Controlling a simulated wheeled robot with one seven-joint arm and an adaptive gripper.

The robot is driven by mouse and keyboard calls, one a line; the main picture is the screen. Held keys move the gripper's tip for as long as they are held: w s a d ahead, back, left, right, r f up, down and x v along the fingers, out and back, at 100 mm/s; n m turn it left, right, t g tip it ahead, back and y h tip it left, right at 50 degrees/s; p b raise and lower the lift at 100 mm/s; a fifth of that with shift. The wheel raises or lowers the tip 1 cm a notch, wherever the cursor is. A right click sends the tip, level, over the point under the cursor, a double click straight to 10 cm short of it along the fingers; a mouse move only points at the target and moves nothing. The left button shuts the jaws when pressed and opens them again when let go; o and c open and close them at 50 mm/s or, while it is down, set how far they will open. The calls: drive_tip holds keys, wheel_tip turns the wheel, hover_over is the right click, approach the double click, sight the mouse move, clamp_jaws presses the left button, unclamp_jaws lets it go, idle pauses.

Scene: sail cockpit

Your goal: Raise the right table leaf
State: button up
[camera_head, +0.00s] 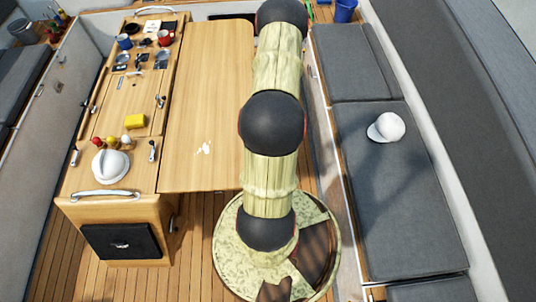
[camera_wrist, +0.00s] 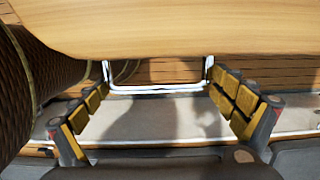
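The right table leaf (camera_head: 208,100) is a plain wooden panel. It spreads out flat, or nearly flat, to the right of the table's centre section (camera_head: 128,98). In the wrist view a wooden panel edge, seemingly the leaf (camera_wrist: 180,28), fills the top. My gripper (camera_wrist: 160,84) is open, with its yellow-padded fingers spread wide just below that panel edge. A white U-shaped metal bar (camera_wrist: 155,92) shows between the fingertips; contact with the panel or bar cannot be told. In the head view my arm hides the leaf's right edge and the gripper.
A grey cushioned bench (camera_head: 410,185) with a white cap (camera_head: 386,128) runs along the right. My base stands in the narrow aisle between. Wooden floor (camera_head: 75,250) shows at lower left.

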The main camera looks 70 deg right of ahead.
drive_tip(key=shift+r, duration=0.1)
wheel_tip(320, 180, up, 12)
drive_tip(key=s, duration=0.1)
drive_tip(key=shift+s+d, duration=0.25)
idle(0.7)
